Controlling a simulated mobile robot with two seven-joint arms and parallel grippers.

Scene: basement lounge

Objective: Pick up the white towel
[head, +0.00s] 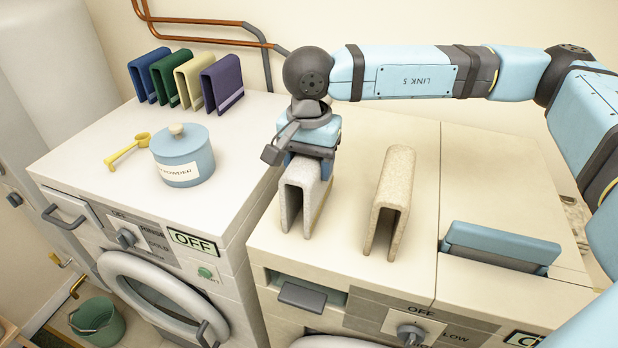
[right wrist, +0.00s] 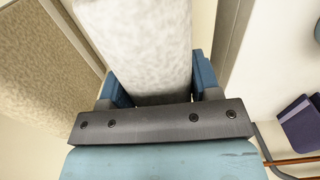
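The white towel (head: 304,197) is folded over into an upside-down U and stands on the right-hand machine's top. It also fills the upper middle of the right wrist view (right wrist: 150,45). My right gripper (head: 308,160) points down over the towel's upper end, with one blue finger on each side of it. In the right wrist view both fingers (right wrist: 160,88) lie close along the towel's sides; whether they press on it cannot be told. The towel's top is partly hidden by the gripper. My left gripper is not in view.
A beige speckled towel (head: 391,200) stands just right of the white one. A blue tub (head: 181,160) and yellow scoop (head: 128,149) are on the left machine, with several coloured towels (head: 185,78) behind. A raised blue flap (head: 500,246) is at right.

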